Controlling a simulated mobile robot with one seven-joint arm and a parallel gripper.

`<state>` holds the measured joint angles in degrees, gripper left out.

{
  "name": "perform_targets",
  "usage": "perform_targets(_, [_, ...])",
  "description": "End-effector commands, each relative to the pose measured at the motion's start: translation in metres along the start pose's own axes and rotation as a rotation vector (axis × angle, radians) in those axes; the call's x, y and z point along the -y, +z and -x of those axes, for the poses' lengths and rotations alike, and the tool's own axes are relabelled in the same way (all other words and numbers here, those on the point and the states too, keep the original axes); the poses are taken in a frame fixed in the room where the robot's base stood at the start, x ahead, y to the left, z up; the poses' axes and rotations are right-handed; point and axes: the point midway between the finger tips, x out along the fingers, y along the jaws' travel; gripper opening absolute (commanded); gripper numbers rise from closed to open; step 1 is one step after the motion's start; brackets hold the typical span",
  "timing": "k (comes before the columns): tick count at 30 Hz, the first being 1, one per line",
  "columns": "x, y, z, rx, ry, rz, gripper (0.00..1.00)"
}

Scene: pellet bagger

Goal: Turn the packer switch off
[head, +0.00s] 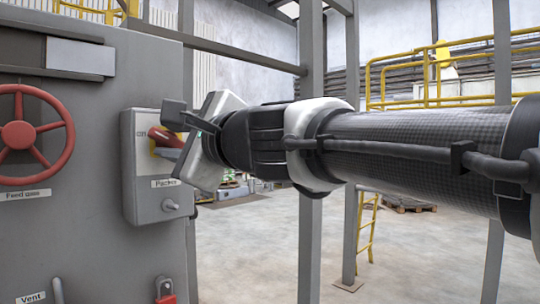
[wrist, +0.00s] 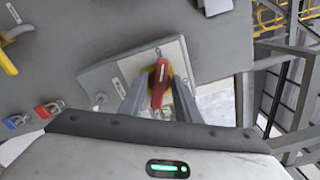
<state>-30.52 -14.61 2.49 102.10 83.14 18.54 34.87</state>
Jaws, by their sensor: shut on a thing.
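The packer switch is a grey box (head: 143,204) labelled "Packer" on the right part of the grey cabinet front in the head view. Its red handle (head: 164,136) sits on a yellow plate and points out to the right, slightly downward. In the wrist view the red handle (wrist: 158,84) stands between my two fingers, on the pale box face (wrist: 122,75). My gripper (head: 176,137) is shut on the red handle; it also shows in the wrist view (wrist: 159,93). Part of the handle and plate is hidden behind the fingers in the head view.
A small knob (head: 171,205) sits low on the box. A red padlock (head: 165,289) hangs below, near a "Vent" lever (head: 58,290). A grey post (head: 311,240) stands right; open floor lies beyond.

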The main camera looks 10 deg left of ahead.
Motion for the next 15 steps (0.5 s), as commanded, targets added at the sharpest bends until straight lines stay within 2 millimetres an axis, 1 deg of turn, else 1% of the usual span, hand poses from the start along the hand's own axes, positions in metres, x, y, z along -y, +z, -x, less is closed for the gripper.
perform_targets(1, [-0.0048,-0.0033,-0.0001,-0.001,-0.001,0.045,0.07])
perform_targets(3, [-0.0056,-0.0029,-0.0003,-0.001,0.000,0.110,0.07])
perform_targets(9, [-0.0057,-0.0025,-0.0001,0.000,-0.001,0.269,0.07])
perform_targets(15, [-0.0058,-0.0023,-0.0001,-0.001,0.000,0.387,0.07])
